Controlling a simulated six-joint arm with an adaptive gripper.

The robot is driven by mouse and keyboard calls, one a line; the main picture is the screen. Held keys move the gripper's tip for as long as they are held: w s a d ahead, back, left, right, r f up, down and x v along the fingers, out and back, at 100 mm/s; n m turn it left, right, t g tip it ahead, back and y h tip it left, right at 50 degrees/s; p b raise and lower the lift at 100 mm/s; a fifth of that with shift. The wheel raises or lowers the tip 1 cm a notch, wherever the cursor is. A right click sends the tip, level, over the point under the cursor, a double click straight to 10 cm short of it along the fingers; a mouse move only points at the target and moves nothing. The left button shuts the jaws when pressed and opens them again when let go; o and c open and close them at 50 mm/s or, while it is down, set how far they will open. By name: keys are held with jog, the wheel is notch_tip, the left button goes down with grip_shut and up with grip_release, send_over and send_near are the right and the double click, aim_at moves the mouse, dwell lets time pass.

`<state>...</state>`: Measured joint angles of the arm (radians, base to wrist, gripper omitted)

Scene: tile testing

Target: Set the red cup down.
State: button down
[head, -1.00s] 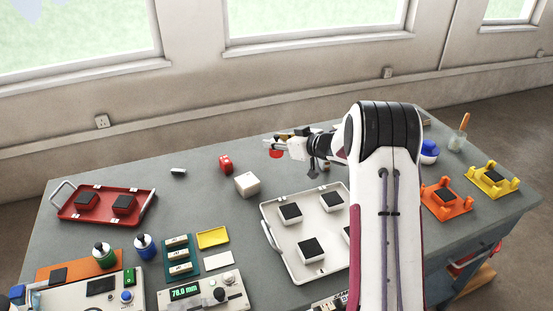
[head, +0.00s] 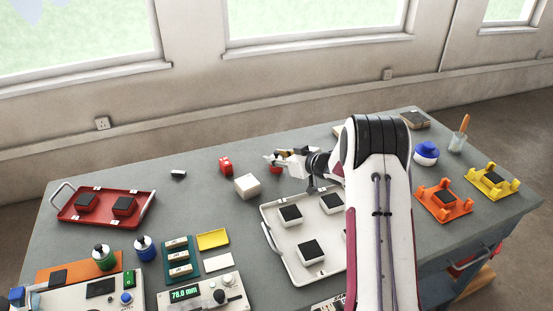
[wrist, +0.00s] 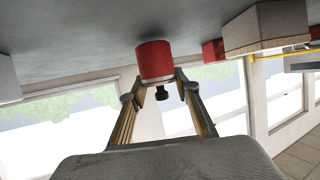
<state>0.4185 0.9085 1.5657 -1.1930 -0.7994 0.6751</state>
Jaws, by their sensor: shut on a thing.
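The red cup (wrist: 155,62) is between the fingertips of my gripper (wrist: 158,88) in the wrist view, which shows the bench upside down at the top. My gripper is shut on the cup. In the head view, my gripper (head: 279,160) is behind the white tray, and only a bit of the red cup (head: 275,170) shows below the fingers. The cup's far end is close to the grey bench top; I cannot tell whether it touches.
The white tray (head: 277,236) with dark-topped tiles lies in front. A red tray (head: 68,210) is at the left. Bare grey bench (head: 200,203) lies between.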

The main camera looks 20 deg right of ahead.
jog(key=shift+f, duration=0.25)
jog(key=shift+f, duration=0.1)
jog(key=c, duration=1.5)
grip_release()
jog(key=v, duration=1.2)
